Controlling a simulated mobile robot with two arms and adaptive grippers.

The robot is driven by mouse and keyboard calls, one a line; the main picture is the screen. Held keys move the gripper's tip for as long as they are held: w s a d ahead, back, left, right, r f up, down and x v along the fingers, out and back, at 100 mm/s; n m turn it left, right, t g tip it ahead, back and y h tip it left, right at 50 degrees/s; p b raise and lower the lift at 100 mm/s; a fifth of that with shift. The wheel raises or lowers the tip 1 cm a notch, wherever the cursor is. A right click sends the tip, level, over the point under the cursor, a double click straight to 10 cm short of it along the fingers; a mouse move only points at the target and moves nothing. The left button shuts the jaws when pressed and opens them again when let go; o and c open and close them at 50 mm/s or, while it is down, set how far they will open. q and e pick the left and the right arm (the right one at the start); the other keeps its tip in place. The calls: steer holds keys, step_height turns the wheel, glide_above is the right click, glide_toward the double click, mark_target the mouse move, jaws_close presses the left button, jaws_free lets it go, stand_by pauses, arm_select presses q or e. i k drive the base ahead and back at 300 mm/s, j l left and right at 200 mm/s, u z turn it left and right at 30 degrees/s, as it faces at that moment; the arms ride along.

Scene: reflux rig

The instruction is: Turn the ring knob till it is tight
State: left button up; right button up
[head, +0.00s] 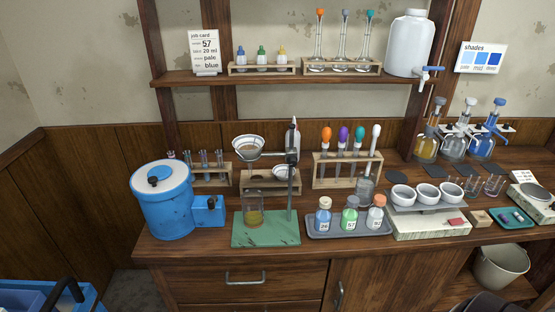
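A ring stand with a green base (266,239) stands on the wooden bench, left of the middle. Its upright rod (290,195) carries a dark clamp block with the ring knob (293,157) near the top. The ring arm reaches left from the block and holds a pale bowl-shaped funnel (246,149). A glass beaker with brownish liquid (254,217) stands on the base below the funnel. The knob is too small to tell how tight it is. Neither of my grippers can be made out, and nothing touches the stand's knob.
A blue drum (162,203) with a blue box stands left of the stand. A grey tray (383,225) with three capped bottles is close on its right. Behind are a tube rack (217,176) and a dropper rack (346,173). A shelf (270,79) runs above.

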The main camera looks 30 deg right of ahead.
mark_target(293, 161)
steer(key=j+z, duration=0.1)
steer(key=z, duration=0.3)
steer(key=j+z, duration=0.1)
steer(key=z, duration=0.3)
steer(key=j+z, duration=0.1)
steer(key=z, duration=0.3)
steer(key=j+z, duration=0.15)
steer(key=z, duration=0.25)
steer(key=j, duration=0.45)
steer(key=k+z, duration=0.05)
